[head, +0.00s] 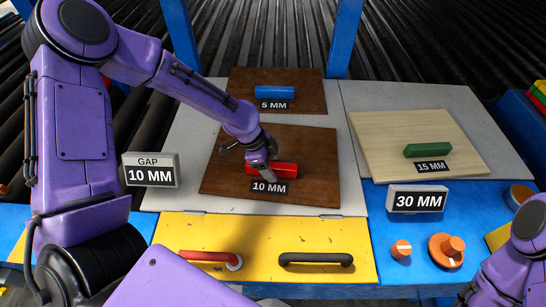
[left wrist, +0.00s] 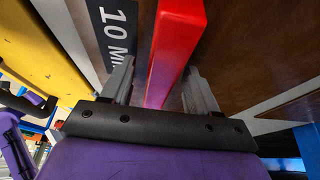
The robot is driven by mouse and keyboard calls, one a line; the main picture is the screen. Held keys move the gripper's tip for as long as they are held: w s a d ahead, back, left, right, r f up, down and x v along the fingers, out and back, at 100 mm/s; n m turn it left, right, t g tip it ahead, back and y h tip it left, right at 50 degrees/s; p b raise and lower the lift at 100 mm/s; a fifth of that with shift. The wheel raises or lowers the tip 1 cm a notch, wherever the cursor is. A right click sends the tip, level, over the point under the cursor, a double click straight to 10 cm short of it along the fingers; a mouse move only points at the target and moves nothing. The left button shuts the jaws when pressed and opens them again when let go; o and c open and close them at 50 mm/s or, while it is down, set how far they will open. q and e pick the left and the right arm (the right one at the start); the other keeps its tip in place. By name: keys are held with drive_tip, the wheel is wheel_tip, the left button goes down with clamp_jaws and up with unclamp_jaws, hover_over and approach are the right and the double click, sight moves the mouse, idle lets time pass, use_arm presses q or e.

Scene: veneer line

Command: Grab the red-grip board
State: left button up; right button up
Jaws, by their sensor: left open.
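The red-grip board is a dark brown board (head: 318,180) lying flat in the middle of the head view, with a "10 MM" label. Its red grip (head: 286,170) is a bar on top, partly covered by my left gripper (head: 262,165). In the left wrist view the red grip (left wrist: 178,45) runs lengthwise between the two fingers of my left gripper (left wrist: 158,72). The fingers are apart, one on each side of the bar, and I see no contact. How deep they reach around it I cannot tell. My right gripper is out of view.
A brown board with a blue grip (head: 275,91) lies behind. A pale board with a green grip (head: 428,149) lies right. Signs read "GAP 10 MM" (head: 151,170) and "30 MM" (head: 417,199). Red (head: 207,256) and black (head: 316,259) handles sit on the yellow front panel.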

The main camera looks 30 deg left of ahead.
use_arm(q)
drive_tip(key=shift+f, duration=0.1)
clamp_jaws()
drive_tip(key=shift+r, duration=0.2)
